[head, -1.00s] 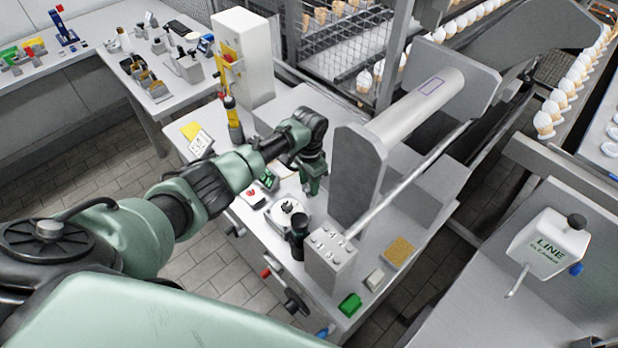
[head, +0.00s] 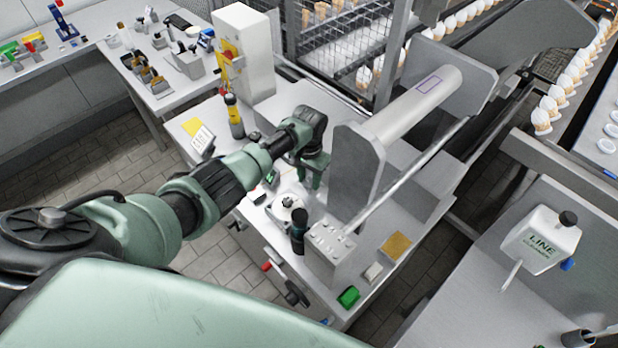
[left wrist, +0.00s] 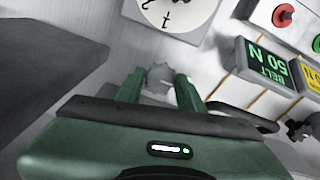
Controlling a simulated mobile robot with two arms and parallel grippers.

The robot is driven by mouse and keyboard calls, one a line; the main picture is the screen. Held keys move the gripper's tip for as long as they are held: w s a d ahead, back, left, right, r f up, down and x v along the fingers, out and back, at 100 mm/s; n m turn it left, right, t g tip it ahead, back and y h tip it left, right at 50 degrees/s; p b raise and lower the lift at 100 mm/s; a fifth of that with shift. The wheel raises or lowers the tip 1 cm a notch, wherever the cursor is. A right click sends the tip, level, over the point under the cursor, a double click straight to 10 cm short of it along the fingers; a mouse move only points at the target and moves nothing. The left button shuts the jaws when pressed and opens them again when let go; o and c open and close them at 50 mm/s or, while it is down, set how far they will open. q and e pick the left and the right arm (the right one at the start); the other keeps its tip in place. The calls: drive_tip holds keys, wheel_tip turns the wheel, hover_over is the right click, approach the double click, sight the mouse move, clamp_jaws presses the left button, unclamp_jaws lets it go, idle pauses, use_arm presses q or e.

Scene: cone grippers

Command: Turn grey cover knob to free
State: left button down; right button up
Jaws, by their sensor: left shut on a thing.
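My left gripper (left wrist: 160,88) is shut on a small grey lobed knob (left wrist: 159,76) in the left wrist view. One green finger lies on each side of the knob, and its lower part is hidden by the gripper body. In the head view my left gripper (head: 312,178) points down over the machine's table, just left of the upright grey plate (head: 356,180). The knob cannot be made out there. My right gripper is not in view.
A round white dial (left wrist: 180,10) sits close to the knob. A green-lit BELT display (left wrist: 262,66) and a red button (left wrist: 283,15) are to the right. In the head view, a dark upright handle (head: 299,230) and a grey box (head: 330,250) stand in front of the gripper.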

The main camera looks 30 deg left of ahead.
sight(309, 181)
use_arm(q)
drive_tip(key=shift+r, duration=0.1)
drive_tip(key=c, duration=1.2)
unclamp_jaws()
drive_tip(key=shift+o, duration=0.2)
wheel_tip(309, 181, up, 8)
drive_tip(key=shift+f+b, duration=0.1)
drive_tip(key=shift+b, duration=0.25)
